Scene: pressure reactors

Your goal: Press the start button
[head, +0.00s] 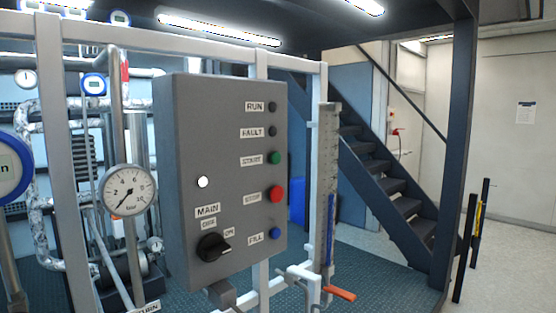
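A grey control box (222,180) stands upright on a light metal frame near the middle of the head view. The green start button (275,158) is on the right part of its face, beside a START label. Dark RUN (272,106) and FAULT (272,131) lamps are above it. A red stop button (277,194) and a blue FILL button (275,233) are below it. A black MAIN rotary switch (214,247) is at lower left, under a white lit lamp (203,182). Neither of my grippers is in view.
A round pressure gauge (128,191) and pipes are left of the box. A level tube (327,190) stands to its right, with an orange-handled valve (339,292) below. Dark stairs (385,185) and a post are behind on the right. Floor shows at the far right.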

